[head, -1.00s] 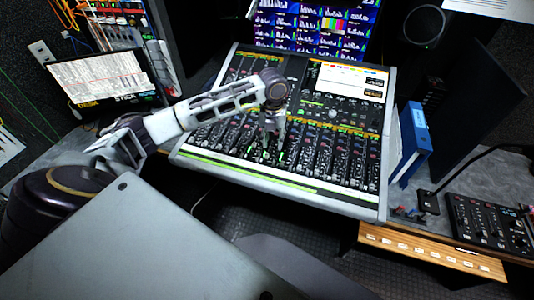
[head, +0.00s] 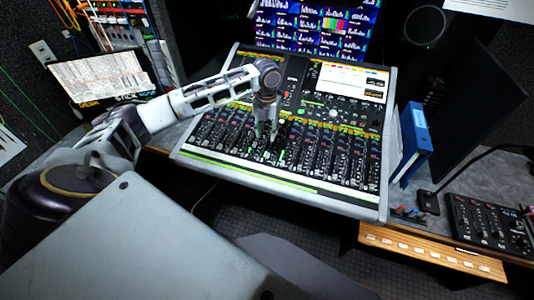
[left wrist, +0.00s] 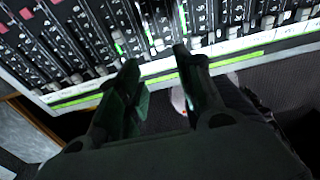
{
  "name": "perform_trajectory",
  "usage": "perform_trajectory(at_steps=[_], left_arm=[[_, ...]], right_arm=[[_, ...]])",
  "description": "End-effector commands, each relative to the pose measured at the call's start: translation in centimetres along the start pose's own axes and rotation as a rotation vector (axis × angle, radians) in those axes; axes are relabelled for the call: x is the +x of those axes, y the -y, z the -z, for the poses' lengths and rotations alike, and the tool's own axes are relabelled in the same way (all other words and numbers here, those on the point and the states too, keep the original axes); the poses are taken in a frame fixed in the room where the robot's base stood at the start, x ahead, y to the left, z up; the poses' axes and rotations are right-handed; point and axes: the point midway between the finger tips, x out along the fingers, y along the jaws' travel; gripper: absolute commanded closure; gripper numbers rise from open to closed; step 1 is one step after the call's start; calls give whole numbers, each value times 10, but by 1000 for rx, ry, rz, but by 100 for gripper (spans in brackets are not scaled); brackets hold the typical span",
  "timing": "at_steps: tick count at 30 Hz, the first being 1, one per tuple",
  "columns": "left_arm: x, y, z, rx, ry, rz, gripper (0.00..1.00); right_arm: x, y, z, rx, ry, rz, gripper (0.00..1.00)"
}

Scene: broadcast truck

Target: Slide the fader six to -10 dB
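The mixing console (head: 345,204) stands in the middle of the head view, with a row of channel faders (head: 312,150) along its front half. My left gripper (head: 266,136) points down over the left-middle of this fader row. In the left wrist view the gripper (left wrist: 156,60) has its two dark fingers apart, with nothing seen held between them. A light fader cap (left wrist: 158,45) shows just beyond the gap between the fingertips. I cannot tell which fader is number six or read its scale. My right gripper is out of view.
A blue binder (head: 414,140) stands right of the console, with a small black control panel (head: 488,222) farther right. A laptop-like screen (head: 103,80) is at the left. Monitors (head: 315,30) stand behind the console.

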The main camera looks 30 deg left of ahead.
Motion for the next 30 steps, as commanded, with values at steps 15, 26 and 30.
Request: perform_trajectory(at_steps=[15,26,30], left_arm=[[64,0,1,0,-2,-1,64],[110,0,1,0,-2,0,64],[121,0,0,1,0,-1,64]], right_arm=[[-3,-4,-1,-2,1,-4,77],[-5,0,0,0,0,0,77],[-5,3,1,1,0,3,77]])
